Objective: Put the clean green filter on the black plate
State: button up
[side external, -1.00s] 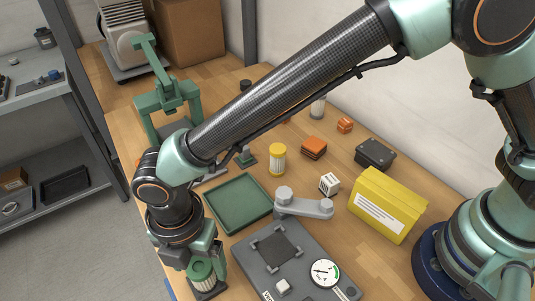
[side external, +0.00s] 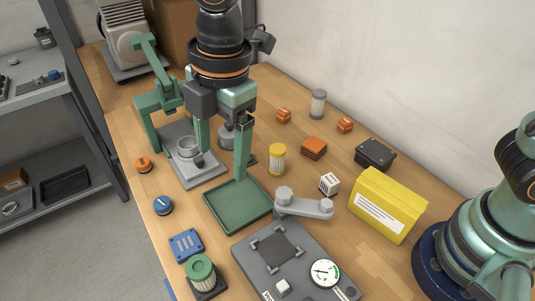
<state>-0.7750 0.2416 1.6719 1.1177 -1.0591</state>
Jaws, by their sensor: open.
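The green filter (side external: 201,268), a pale pleated cylinder with a green cap, stands upright on a small black plate (side external: 211,293) at the front edge of the table. Its lower part appears to rest on the plate. My gripper (side external: 222,165) is open, pointing down, well behind and above the filter, over the area between the green press and the green tray. Its two green fingers are apart. A grey, partly hidden object (side external: 227,138) shows between them, seemingly behind, and nothing appears held.
A green tray (side external: 236,205) and a grey gauge unit (side external: 300,270) lie right of the filter. A blue block (side external: 186,245), blue knob (side external: 163,205) and green press (side external: 160,100) line the left. A yellow-capped filter (side external: 277,160), orange parts and yellow box (side external: 386,205) stand farther right.

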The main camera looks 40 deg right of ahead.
jog(key=w+d+r+m+t, duration=0.1)
jog(key=d+r+m, duration=0.1)
jog(key=d+m, duration=0.5)
jog(key=w+d+r+m+t, duration=0.1)
jog(key=d+r+m+t, duration=0.2)
jog(key=d, duration=0.8)
jog(key=s+d+f+m, duration=0.1)
jog(key=s+d+m, duration=0.1)
jog(key=d+m, duration=0.3)
jog(key=s+d+m, duration=0.3)
jog(key=d+m, duration=0.3)
jog(key=d, duration=0.2)
jog(key=shift+f+t+h, duration=0.4)
